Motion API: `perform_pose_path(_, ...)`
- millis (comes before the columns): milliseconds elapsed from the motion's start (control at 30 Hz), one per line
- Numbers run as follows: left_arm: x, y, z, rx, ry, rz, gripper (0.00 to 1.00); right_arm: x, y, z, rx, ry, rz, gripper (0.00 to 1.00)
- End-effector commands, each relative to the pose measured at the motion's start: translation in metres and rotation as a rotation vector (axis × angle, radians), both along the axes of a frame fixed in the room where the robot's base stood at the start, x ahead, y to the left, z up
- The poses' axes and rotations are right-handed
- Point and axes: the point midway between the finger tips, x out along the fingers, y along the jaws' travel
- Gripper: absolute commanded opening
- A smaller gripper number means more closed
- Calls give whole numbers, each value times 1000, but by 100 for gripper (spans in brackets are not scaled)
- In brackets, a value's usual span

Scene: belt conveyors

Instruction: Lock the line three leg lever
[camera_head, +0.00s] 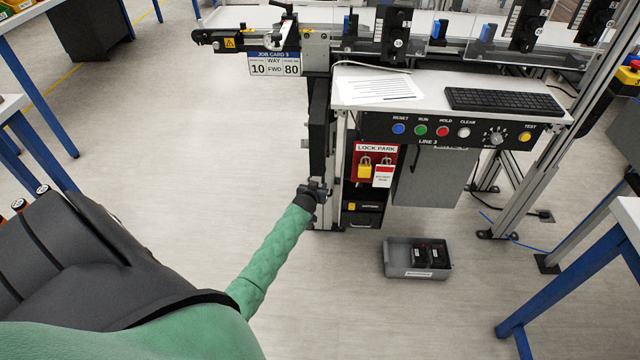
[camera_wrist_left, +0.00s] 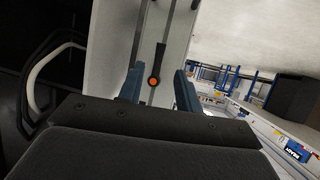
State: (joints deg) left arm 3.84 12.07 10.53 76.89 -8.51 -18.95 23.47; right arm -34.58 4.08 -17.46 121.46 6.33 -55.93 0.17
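The line three leg (camera_head: 339,160) is a pale metal post at the left end of the line's control desk. In the left wrist view a slim black lever (camera_wrist_left: 160,58) with an orange-red pivot lies along the pale leg face (camera_wrist_left: 117,45). My left gripper (camera_head: 315,188) is beside the lower part of the leg in the head view. In the left wrist view its two blue-grey fingers (camera_wrist_left: 158,90) are apart, with the lever showing between them. I cannot tell whether a finger touches it. In the head view the lever cannot be made out near the gripper. My right gripper is out of view.
A grey bin (camera_head: 400,268) with black items stands on the floor. The desk (camera_head: 430,82) carries a keyboard and paper. The floor left of the leg is clear.

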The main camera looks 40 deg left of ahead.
Motion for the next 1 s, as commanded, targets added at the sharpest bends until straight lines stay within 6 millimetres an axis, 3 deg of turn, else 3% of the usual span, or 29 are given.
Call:
perform_pose_path(233,-17,-6,8,0,1,0,35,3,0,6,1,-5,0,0)
perform_pose_path(833,-19,-7,9,1,1,0,35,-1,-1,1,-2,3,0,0)
perform_pose_path(1000,-35,-30,12,-2,48,-18,35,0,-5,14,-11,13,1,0)
